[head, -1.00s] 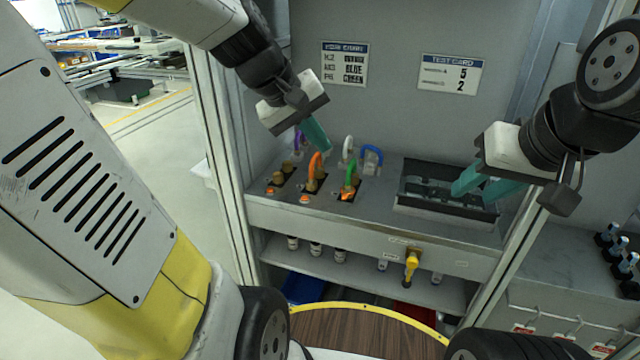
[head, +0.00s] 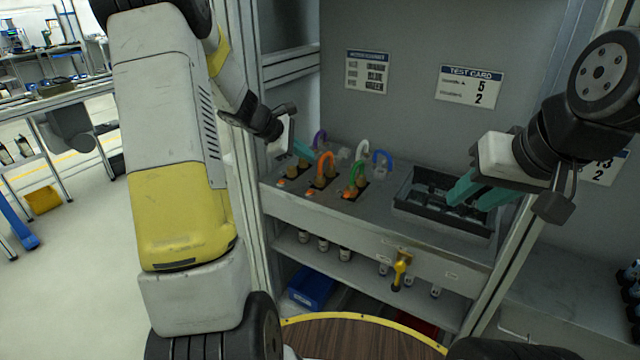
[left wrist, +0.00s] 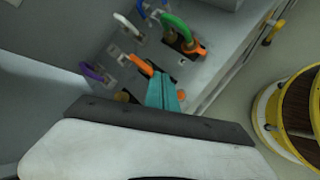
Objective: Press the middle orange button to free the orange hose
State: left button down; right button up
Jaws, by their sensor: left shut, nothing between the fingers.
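The orange hose (head: 322,160) arches up from its fitting in the middle of the panel, between a purple hose (head: 319,139) and a green hose (head: 357,172). The middle orange button (head: 308,192) sits in front of the orange hose's fitting. My left gripper (head: 303,149) is shut and empty, above the panel and left of the orange hose. In the left wrist view its teal fingers (left wrist: 163,92) cover part of the orange hose's fitting, and an orange button (left wrist: 181,95) shows beside the tips; contact cannot be told. My right gripper (head: 472,192) is open over the dark tray.
Other orange buttons sit left (head: 282,184) and right (head: 348,195) of the middle one. White (head: 362,148) and blue (head: 383,158) hoses stand behind. The dark tray (head: 440,222) is on the right. A yellow valve handle (head: 399,272) sticks out from the panel's front.

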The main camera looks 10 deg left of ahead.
aim_at(307, 192)
pick_arm(q)
jog(key=shift+f, duration=4.4)
jog(key=shift+f, duration=0.45)
jog(key=shift+f, duration=0.4)
jog(key=shift+r, duration=0.85)
jog(key=shift+r, duration=2.5)
